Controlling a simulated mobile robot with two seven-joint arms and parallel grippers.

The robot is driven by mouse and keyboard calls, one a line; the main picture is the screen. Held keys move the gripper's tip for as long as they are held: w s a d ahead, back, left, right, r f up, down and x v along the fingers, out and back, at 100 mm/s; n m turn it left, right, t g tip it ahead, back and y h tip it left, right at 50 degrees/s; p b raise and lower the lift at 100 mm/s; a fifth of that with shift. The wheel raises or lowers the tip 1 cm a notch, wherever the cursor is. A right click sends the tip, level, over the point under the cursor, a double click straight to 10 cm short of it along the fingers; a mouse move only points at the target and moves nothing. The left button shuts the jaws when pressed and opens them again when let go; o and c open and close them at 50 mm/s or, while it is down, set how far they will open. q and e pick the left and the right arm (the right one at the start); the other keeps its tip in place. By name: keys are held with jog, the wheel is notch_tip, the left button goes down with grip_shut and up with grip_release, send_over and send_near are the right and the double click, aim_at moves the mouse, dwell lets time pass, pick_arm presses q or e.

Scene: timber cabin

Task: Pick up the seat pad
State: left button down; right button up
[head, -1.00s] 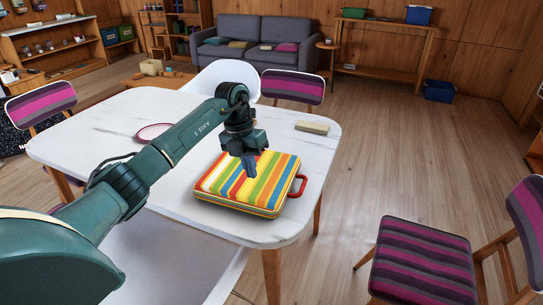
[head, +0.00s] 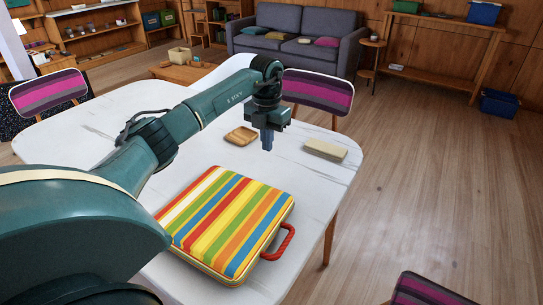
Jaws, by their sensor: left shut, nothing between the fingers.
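The seat pad (head: 225,222) looks like a thick square with bright rainbow stripes and a red loop handle (head: 281,243) on its right side. It lies flat on the white table (head: 80,133), near the front edge. My left gripper (head: 267,145) is shut and empty, pointing down over the table. In the picture it is beyond the pad's far edge and apart from it. My left arm passes over the table and hides part of it to the left of the pad. My right gripper is not in view.
A wooden tray (head: 241,136) and a beige block (head: 325,151) lie on the table near my left gripper. Striped chairs (head: 318,92) stand around the table, one at the lower right (head: 428,290). A grey sofa (head: 297,35) is at the back.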

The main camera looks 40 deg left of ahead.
pick_arm(q)
jog(key=f, duration=0.8)
jog(key=shift+s+f, duration=0.2)
jog(key=shift+s, duration=0.05)
jog(key=shift+s+d+f+p, duration=0.1)
jog(key=shift+s+f+p, duration=0.1)
jog(key=shift+s, duration=0.4)
jog(key=shift+s+f+p, duration=0.15)
jog(key=shift+s+f, duration=0.05)
jog(key=shift+s, duration=0.35)
jog(key=shift+s+d, duration=0.1)
jog(key=shift+s, duration=0.6)
jog(key=shift+s, duration=0.15)
